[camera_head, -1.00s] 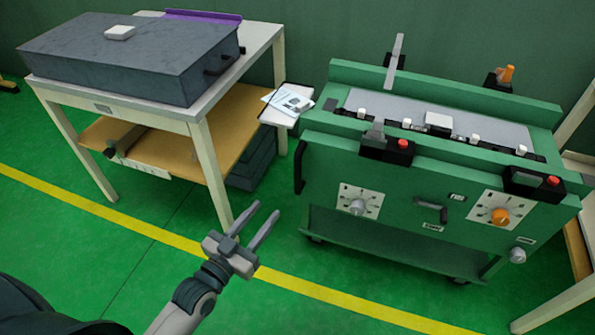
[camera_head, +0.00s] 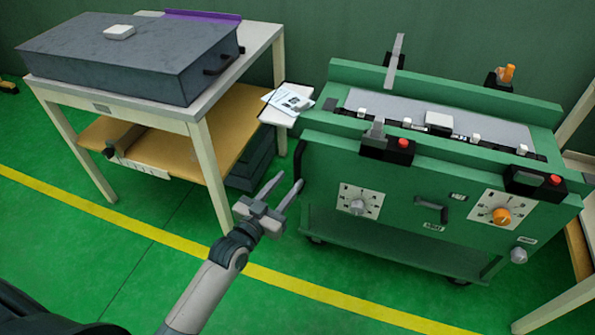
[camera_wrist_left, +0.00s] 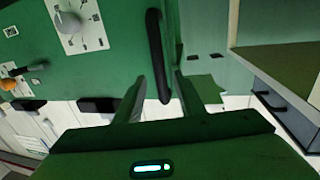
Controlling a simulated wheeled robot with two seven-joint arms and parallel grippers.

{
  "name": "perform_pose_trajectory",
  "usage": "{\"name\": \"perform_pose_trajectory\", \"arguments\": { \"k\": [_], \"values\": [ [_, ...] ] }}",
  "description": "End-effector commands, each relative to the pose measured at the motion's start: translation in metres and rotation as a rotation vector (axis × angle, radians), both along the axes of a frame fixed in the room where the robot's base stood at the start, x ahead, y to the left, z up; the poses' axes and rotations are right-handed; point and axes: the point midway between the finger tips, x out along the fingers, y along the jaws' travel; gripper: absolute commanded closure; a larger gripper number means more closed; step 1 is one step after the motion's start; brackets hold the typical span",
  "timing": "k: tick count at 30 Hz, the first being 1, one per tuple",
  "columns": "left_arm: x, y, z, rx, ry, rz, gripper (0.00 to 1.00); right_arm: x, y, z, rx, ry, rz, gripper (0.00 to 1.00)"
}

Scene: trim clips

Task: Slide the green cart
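The green cart (camera_head: 400,190) stands at the right of the head view, on a low wheeled base, with dials on its front panel. A black upright handle (camera_head: 299,166) is on its left end. My left gripper (camera_head: 287,181) is open, with its fingertips close to this handle. In the left wrist view, the handle (camera_wrist_left: 155,45) runs down between the two spread fingers (camera_wrist_left: 161,82). The fingers are not closed on it. The cart's green panel (camera_wrist_left: 115,60) fills the left of that view. My right gripper is not in view.
A white table (camera_head: 206,128) with a large grey case (camera_head: 130,62) stands left of the cart. A small shelf with papers (camera_head: 288,98) sits between them. Yellow lines (camera_head: 120,222) mark the green floor, which is clear in front.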

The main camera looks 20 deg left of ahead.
Motion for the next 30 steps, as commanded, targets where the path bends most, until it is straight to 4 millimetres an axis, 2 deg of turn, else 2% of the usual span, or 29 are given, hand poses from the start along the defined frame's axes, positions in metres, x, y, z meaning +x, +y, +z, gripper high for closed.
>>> {"name": "perform_pose_trajectory", "arguments": {
  "k": [3,10,15,24,28,29,30],
  "values": [
    [0.022,-0.005,0.000,0.000,-0.002,0.001,0.64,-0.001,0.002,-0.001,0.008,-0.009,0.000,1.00],
    [0.049,-0.011,0.000,0.000,-0.001,0.001,0.64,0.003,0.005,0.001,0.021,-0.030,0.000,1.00],
    [0.056,-0.013,0.000,0.001,0.000,0.000,0.64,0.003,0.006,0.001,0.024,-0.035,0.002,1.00],
    [0.057,-0.013,0.000,0.001,0.000,0.000,0.64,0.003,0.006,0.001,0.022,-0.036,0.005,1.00],
    [0.057,-0.013,0.000,0.001,0.000,0.000,0.95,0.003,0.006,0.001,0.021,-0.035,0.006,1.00],
    [0.057,-0.013,0.000,0.001,0.000,0.000,1.00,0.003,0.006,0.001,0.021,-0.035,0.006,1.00],
    [0.057,-0.013,0.000,0.001,0.000,0.000,1.00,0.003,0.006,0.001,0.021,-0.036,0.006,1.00]
  ]
}}
